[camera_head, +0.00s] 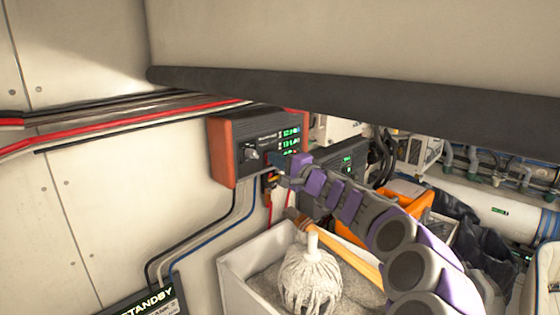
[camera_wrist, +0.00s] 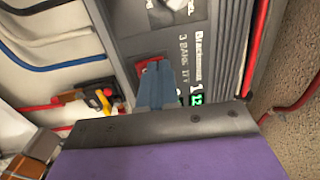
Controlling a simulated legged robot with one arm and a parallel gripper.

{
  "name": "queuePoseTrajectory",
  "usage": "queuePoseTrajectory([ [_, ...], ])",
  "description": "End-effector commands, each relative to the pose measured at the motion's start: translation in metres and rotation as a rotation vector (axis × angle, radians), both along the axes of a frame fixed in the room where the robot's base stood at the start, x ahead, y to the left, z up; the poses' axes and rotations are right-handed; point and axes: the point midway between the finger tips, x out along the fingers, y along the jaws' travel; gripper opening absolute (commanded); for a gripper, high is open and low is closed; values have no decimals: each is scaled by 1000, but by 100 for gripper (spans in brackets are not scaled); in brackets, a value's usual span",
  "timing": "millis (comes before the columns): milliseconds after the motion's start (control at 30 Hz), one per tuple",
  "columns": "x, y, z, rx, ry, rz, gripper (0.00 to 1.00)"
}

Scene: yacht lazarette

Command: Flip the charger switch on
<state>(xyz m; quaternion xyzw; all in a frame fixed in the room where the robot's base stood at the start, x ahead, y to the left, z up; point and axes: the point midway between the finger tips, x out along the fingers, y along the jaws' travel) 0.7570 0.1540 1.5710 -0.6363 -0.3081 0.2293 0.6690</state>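The charger (camera_head: 236,135) is a dark box with orange-red ends and green readouts, fixed to the left wall. A grey knob (camera_head: 252,153) is on its face. In the wrist view, the charger face (camera_wrist: 198,58) carries white lettering and a small red switch (camera_wrist: 145,68). My gripper (camera_head: 277,164) is at the lower right of the charger face. Its blue-grey fingers (camera_wrist: 155,84) are together as one narrow block, with the tips at the red switch and partly covering it. I cannot tell whether they touch it or which way it is set. The switch is hidden in the head view.
A white bin (camera_head: 235,282) with a mop (camera_head: 310,275) stands below my arm. A second dark unit (camera_head: 345,160) and an orange case (camera_head: 405,190) are to the right. Cables (camera_head: 215,225) hang below the charger. A dark-edged overhang (camera_head: 300,88) crosses above.

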Motion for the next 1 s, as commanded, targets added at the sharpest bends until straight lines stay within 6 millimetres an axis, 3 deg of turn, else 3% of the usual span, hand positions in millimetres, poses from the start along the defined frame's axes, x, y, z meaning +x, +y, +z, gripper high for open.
queuePoseTrajectory([
  [267,-5,-4,0,0,-3,10,0],
  [1000,-81,-89,14,1,0,5,0],
])
